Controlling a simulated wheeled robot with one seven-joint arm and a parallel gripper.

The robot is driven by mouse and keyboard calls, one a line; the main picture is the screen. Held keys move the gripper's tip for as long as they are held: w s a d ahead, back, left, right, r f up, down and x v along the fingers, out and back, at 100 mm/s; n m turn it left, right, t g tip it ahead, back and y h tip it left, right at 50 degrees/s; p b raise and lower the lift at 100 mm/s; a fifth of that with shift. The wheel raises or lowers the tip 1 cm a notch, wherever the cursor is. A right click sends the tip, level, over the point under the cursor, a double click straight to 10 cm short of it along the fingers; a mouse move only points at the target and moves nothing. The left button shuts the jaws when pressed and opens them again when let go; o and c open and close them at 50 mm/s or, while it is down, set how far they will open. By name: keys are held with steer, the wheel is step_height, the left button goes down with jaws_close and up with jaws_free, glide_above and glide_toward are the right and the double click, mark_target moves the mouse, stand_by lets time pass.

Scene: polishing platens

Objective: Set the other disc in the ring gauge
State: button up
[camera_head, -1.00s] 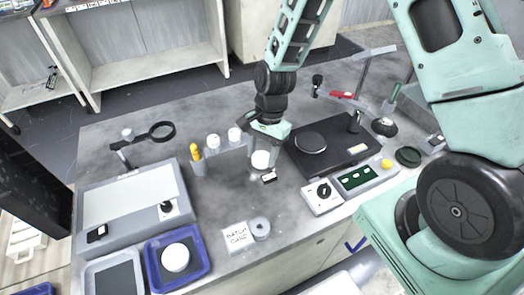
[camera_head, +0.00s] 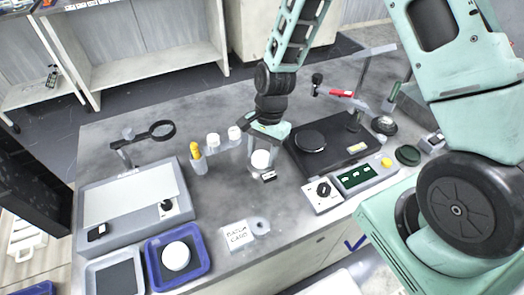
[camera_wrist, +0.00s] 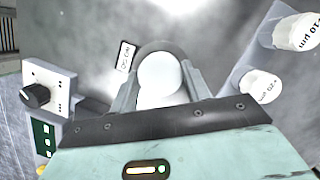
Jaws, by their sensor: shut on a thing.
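I cannot tell whether the disc touches the bench. A grey ring with a central hole (camera_head: 259,226), which looks like the ring gauge, lies near the front edge, apart from my gripper. Another white disc (camera_head: 176,256) lies in the blue tray (camera_head: 205,262) at the front left.
A batch card (camera_head: 237,235) lies left of the ring. A rack with white-capped bottles (camera_head: 234,134) is behind left; the black platen machine (camera_head: 335,158) and control box (camera_head: 322,196) are at right. Bench between gripper and ring is clear.

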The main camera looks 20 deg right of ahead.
steer(key=o, duration=1.1)
steer(key=v, duration=1.7)
steer(key=shift+d+r, duration=0.15)
steer(key=shift+d, duration=0.05)
steer(key=shift+w, duration=0.15)
